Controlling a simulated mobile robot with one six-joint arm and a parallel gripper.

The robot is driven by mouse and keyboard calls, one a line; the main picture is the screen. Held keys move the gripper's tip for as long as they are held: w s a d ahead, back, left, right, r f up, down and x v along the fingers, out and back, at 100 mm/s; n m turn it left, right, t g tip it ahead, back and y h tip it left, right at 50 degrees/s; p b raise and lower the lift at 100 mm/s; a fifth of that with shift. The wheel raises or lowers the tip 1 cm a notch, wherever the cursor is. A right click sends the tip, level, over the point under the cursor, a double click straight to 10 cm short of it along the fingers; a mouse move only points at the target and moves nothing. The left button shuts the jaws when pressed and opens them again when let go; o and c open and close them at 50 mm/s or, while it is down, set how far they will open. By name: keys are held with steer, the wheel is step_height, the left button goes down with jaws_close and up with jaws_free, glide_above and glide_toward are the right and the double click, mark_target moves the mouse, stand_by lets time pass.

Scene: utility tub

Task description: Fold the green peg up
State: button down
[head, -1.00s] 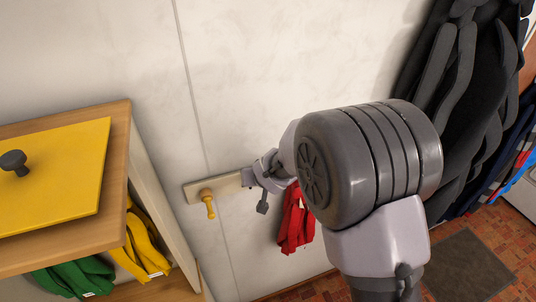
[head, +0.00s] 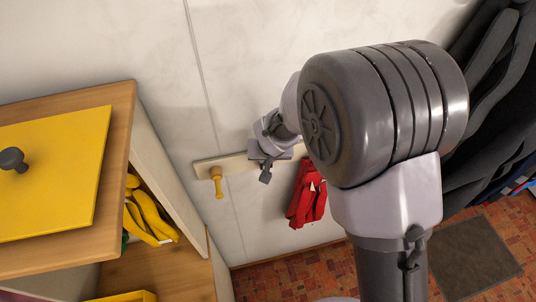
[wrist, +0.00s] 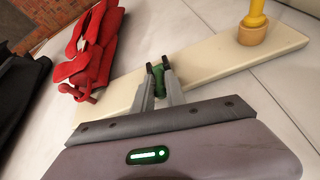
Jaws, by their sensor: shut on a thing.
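The green peg (wrist: 160,80) shows in the wrist view on a long cream board fixed to the wall (wrist: 205,65). My gripper (wrist: 158,72) is shut on it, one dark-tipped finger on either side. The fingers hide much of the peg, so its exact tilt is hard to tell. In the head view my gripper (head: 267,168) is at the board (head: 238,164), and the green peg is hidden there. A yellow peg (head: 217,184) is on the board to the left of my gripper, apart from it. It also shows in the wrist view (wrist: 255,18).
Red gloves (head: 307,196) hang close to the right of my gripper. A wooden cabinet (head: 120,150) with a yellow panel (head: 60,180) and yellow gloves (head: 150,215) stands at the left. Dark clothing (head: 492,75) hangs at the far right. A dark mat (head: 462,262) lies on the tiled floor.

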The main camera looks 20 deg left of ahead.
steer(key=c, duration=1.4)
jaws_free()
steer(key=shift+c, duration=0.2)
steer(key=b+v, duration=0.1)
steer(key=v, duration=1.6)
steer(key=shift+d+b, duration=0.15)
steer(key=shift+b, duration=0.2)
